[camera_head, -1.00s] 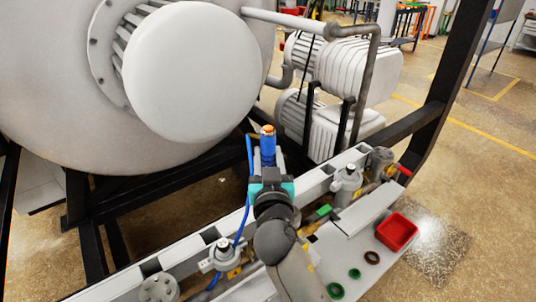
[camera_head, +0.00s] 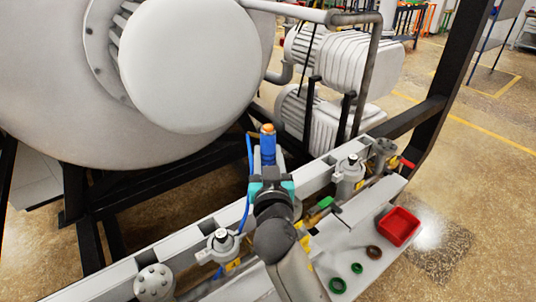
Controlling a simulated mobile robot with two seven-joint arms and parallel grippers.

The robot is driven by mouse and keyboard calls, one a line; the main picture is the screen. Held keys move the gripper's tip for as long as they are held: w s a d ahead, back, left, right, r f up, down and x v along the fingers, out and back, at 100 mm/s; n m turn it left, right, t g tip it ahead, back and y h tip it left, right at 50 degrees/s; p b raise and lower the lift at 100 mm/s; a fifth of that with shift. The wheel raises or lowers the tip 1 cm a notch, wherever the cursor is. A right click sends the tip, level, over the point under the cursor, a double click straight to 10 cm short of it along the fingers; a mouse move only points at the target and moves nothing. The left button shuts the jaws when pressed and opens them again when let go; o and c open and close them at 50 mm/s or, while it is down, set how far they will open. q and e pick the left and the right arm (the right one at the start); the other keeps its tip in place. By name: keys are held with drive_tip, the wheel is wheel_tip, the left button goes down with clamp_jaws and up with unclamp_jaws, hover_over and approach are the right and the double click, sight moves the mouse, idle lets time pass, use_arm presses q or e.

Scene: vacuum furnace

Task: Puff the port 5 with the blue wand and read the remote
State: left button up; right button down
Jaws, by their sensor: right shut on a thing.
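My right gripper (camera_head: 271,188) is shut on the blue wand (camera_head: 268,150), which has an orange tip and stands roughly upright above the grey rail. A blue hose (camera_head: 249,165) hangs down beside the wand to its left. Several valve-like fittings sit along the rail, among them one at the left (camera_head: 222,243) and one at the right (camera_head: 349,175). I cannot read any port numbers, so I cannot tell which is port 5. I cannot make out the remote. My left gripper is not in view.
A large white vessel (camera_head: 190,65) fills the upper left, with pumps (camera_head: 345,65) behind the wand. A red tray (camera_head: 398,226) and green and brown rings (camera_head: 337,285) lie on the light shelf (camera_head: 345,235). A dark post (camera_head: 455,90) stands at the right.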

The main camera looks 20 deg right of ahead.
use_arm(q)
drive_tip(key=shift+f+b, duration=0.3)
use_arm(e)
drive_tip(key=shift+f, duration=0.15)
drive_tip(key=shift+c, duration=1.9)
unclamp_jaws()
drive_tip(key=shift+f, duration=0.1)
